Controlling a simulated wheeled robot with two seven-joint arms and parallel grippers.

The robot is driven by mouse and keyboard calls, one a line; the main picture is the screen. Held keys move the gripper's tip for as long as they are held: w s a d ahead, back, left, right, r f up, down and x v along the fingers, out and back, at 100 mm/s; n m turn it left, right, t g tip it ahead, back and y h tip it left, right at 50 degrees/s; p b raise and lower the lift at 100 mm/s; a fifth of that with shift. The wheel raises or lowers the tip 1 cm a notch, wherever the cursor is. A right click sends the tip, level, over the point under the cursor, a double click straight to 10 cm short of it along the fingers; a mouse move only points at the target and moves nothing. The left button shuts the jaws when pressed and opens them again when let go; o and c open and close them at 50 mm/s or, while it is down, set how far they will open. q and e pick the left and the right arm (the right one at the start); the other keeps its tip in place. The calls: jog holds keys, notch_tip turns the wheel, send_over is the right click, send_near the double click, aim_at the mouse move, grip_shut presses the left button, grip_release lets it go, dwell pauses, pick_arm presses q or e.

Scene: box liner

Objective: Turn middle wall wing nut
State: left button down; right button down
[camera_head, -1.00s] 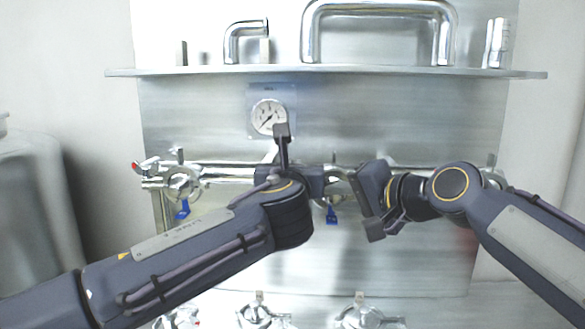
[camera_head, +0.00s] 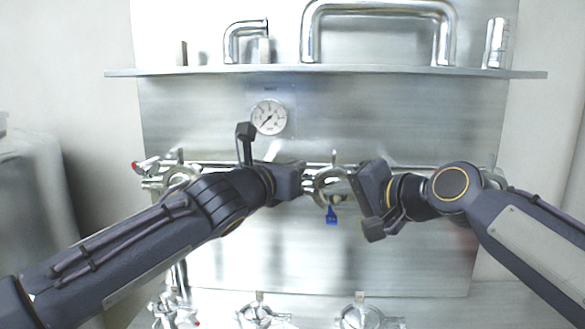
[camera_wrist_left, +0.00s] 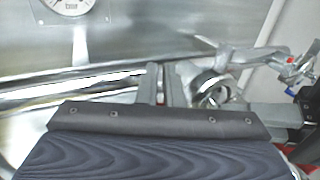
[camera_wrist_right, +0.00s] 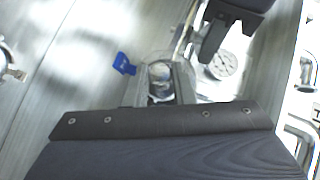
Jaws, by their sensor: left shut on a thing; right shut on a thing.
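The middle clamp (camera_head: 330,187), a shiny metal ring on the wall pipe, sits between my two grippers. A blue tag (camera_head: 331,215) hangs below it and also shows in the right wrist view (camera_wrist_right: 124,64). My left gripper (camera_head: 306,184) is shut at the clamp's left side, where the wing nut is; its fingers hide the nut. In the left wrist view its fingers (camera_wrist_left: 165,84) stand close together beside the metal ring (camera_wrist_left: 212,90). My right gripper (camera_head: 350,186) is shut on the clamp from the right; shiny metal (camera_wrist_right: 160,78) shows between its fingers.
A gauge (camera_head: 269,117) is on the wall above my left gripper. A shelf (camera_head: 200,71) with pipe pieces runs higher up. The left wall clamp (camera_head: 178,177) is partly behind my left arm. Several loose clamps, one of them here (camera_head: 258,315), lie below.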

pick_arm(q)
jog(key=shift+f, duration=0.2)
jog(key=c, duration=1.6)
grip_release()
jog(key=shift+r, duration=0.1)
jog(key=shift+v, duration=3.8)
